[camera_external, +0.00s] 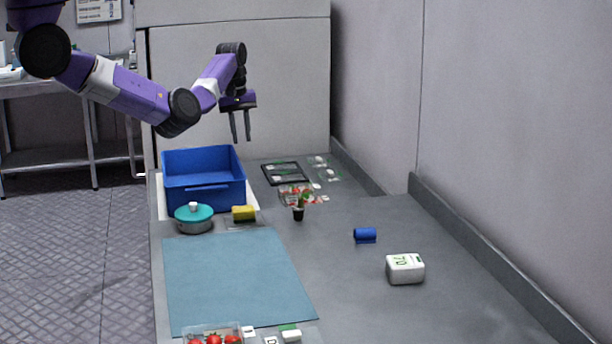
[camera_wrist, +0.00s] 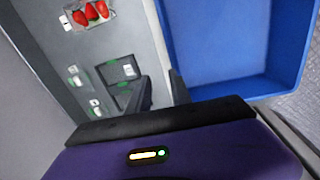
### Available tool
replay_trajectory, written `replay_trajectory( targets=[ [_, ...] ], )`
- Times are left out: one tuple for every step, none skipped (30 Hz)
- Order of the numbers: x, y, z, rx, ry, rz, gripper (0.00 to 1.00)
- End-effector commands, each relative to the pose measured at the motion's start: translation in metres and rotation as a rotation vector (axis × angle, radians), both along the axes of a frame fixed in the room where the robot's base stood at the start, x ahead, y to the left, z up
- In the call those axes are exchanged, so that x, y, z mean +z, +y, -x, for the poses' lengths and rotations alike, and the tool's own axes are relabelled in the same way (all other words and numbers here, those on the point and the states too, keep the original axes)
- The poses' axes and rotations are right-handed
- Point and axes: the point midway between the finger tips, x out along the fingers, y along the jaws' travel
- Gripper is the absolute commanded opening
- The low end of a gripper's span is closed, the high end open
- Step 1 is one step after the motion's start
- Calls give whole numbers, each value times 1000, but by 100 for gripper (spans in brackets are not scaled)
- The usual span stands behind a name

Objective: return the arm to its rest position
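My purple and white arm (camera_external: 130,95) reaches in from the upper left in the external view, raised above the counter. My gripper (camera_external: 240,139) points down, with its two dark fingers apart and nothing between them. It hangs in the air near the back right of the blue crate (camera_external: 205,192). In the wrist view my gripper (camera_wrist: 160,77) also shows a gap between its fingers. The blue crate (camera_wrist: 215,45) lies to their right there, and its visible floor is bare.
A black rack (camera_external: 285,173) and a punnet of strawberries (camera_external: 296,192) stand right of the crate. A teal-lidded pot (camera_external: 194,217), yellow sponge (camera_external: 243,213), small plant (camera_external: 299,208), blue cylinder (camera_external: 365,235) and white block (camera_external: 405,268) stand nearer. The blue mat (camera_external: 235,275) is clear.

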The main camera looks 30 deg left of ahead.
Motion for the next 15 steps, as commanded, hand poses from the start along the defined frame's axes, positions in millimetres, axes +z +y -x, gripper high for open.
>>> replay_trajectory(
  targets=[
    [9, 5, -17, -6, -80, -8, 25],
    [16, 7, -29, -12, -136, -17, 25],
    [22, 13, -42, -20, -207, -34, 25],
    [25, 18, -50, -26, -258, -50, 25],
    [27, 23, -58, -33, -306, -67, 25],
    [29, 32, -66, -42, -368, -97, 25],
    [30, 39, -71, -48, -414, -120, 25],
    [31, 47, -76, -55, -459, -145, 25],
    [31, 58, -80, -67, -519, -184, 25],
    [32, 66, -83, -76, -565, -213, 25],
    [32, 74, -85, -86, -607, -243, 25],
    [33, 85, -85, -100, -660, -284, 25],
    [33, 93, -85, -113, -699, -314, 25],
    [33, 100, -84, -126, -737, -345, 25],
    [33, 109, -81, -145, -787, -387, 25]
  ],
)
